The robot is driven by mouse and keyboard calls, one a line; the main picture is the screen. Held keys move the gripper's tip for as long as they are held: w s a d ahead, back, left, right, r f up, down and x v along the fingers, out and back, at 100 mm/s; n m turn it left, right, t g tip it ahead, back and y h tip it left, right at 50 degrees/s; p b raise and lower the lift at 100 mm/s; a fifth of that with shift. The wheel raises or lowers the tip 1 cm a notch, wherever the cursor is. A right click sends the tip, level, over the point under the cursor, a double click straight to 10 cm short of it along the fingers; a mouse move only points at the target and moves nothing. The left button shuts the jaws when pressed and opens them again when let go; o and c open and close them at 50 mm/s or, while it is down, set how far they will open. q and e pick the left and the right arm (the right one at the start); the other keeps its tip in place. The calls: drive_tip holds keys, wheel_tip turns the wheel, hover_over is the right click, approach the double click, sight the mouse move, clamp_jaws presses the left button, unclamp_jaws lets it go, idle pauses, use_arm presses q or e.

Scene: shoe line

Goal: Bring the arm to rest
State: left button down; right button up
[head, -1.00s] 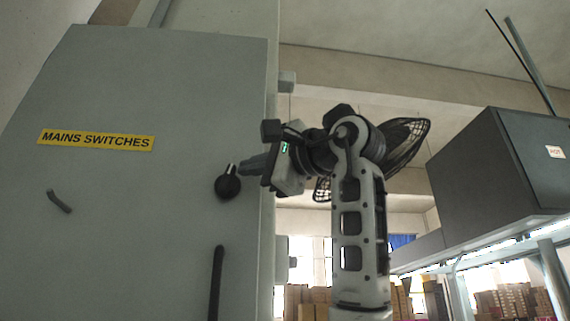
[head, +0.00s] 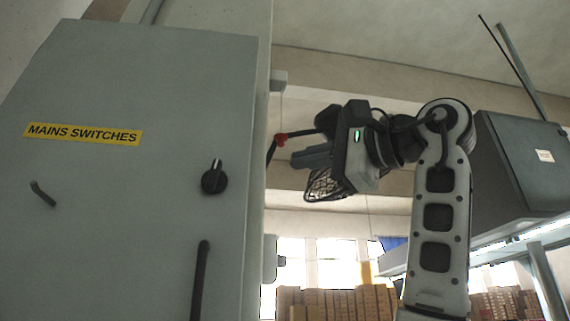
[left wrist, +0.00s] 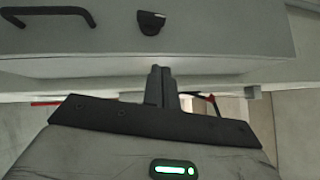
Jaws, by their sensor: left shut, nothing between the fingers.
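My left gripper (head: 296,159) is shut and empty. In the head view it stands to the right of the grey switch cabinet (head: 120,90), apart from the black rotary knob (head: 214,178) on the cabinet door. The knob's pale pointer stands upright. In the left wrist view the shut fingers (left wrist: 158,70) show in the middle, with the knob (left wrist: 150,22) beyond them on the cabinet face. My right gripper is not in view.
The cabinet has a yellow "MAINS SWITCHES" label (head: 83,134), a small handle (head: 42,194) and a long black handle (head: 200,280). A dark grey box-shaped unit (head: 520,165) stands at the right behind my arm. Cardboard boxes (head: 335,303) are stacked far back.

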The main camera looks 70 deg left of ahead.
use_arm(q)
drive_tip(key=shift+w+d, duration=0.1)
drive_tip(key=shift+d, duration=0.25)
drive_tip(key=shift+a, duration=0.1)
